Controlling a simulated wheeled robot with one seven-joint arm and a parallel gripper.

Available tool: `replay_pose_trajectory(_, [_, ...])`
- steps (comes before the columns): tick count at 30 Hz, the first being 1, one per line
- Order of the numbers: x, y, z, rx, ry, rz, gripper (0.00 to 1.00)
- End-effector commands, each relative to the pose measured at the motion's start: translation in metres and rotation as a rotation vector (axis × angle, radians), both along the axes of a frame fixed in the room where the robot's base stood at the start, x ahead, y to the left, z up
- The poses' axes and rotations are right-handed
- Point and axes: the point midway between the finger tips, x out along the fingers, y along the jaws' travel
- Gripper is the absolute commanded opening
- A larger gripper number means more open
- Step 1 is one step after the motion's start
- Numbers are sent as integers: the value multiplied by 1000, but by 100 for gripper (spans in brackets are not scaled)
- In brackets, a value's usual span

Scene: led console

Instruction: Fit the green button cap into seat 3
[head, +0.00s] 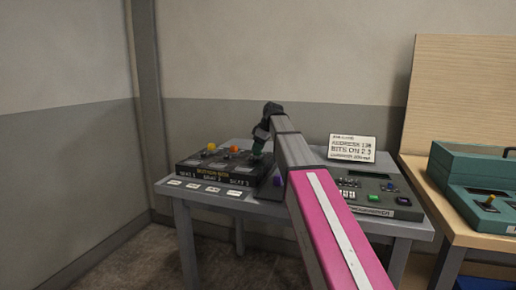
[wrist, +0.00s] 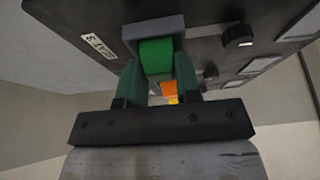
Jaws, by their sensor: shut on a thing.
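My gripper (wrist: 158,75) has two dark green fingers, shut on the green button cap (wrist: 156,55). In the wrist view the cap lies within the outline of a grey square collar, beside the label "SEAT 3" (wrist: 98,46); I cannot tell how deep it sits. In the head view my gripper (head: 259,150) points down at the right end of the black button bank (head: 215,175); the cap is not clear there. An orange cap (head: 234,149) and a yellow cap (head: 211,147) stand on the bank to the left; the orange cap (wrist: 168,89) also shows between my fingers.
The grey table (head: 170,189) carries the bank, a grey control panel (head: 375,193) at right and a white sign card (head: 352,148) behind it. A black knob (wrist: 237,36) is near my gripper. A teal case (head: 460,165) stands on the wooden bench at far right.

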Motion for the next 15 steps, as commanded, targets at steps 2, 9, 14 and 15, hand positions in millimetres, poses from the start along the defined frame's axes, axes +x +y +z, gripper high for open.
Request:
replay_pose_trajectory(2, [0,0,-1,0,0,0,8])
replay_pose_trajectory(9, [0,0,-1,0,0,0,8])
replay_pose_trajectory(14, [0,0,-1,0,0,0,61])
replay_pose_trajectory(15, [0,0,-1,0,0,0,61])
